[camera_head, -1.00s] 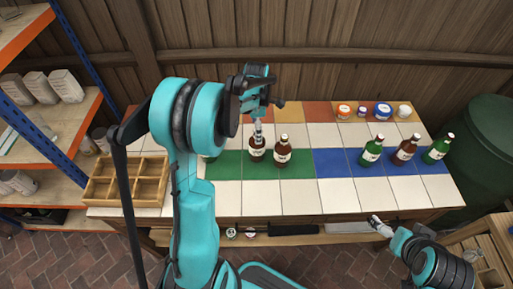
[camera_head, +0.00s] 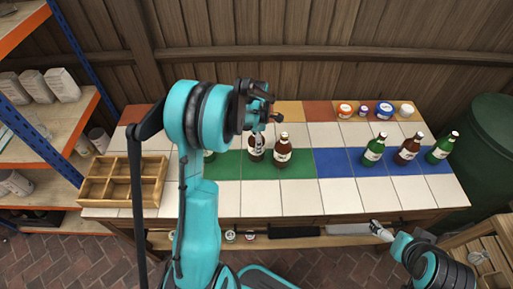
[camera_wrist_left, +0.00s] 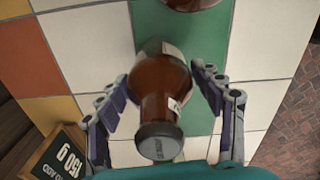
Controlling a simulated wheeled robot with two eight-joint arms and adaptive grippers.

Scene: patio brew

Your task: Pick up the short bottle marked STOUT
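A brown bottle (camera_head: 256,154) with a pale label stands on the green tiles, under my left gripper (camera_head: 257,138). In the left wrist view this bottle (camera_wrist_left: 160,95) with a dark cap lies between the fingers of my left gripper (camera_wrist_left: 165,100), which are spread apart with gaps on both sides. Its label is turned away and cannot be read. A second brown bottle (camera_head: 282,152) stands just right of it; its base shows at the top of the wrist view (camera_wrist_left: 195,3). A green bottle (camera_head: 209,156) is mostly hidden by my arm. My right gripper (camera_head: 380,229) is low, by the table's front edge.
Two green bottles (camera_head: 374,150) and a brown one (camera_head: 407,150) stand on the blue tiles. Small jars (camera_head: 384,109) line the back right. A wooden divided crate (camera_head: 123,182) sits at left. A dark sign (camera_wrist_left: 56,158) shows in the wrist view. The front white tiles are clear.

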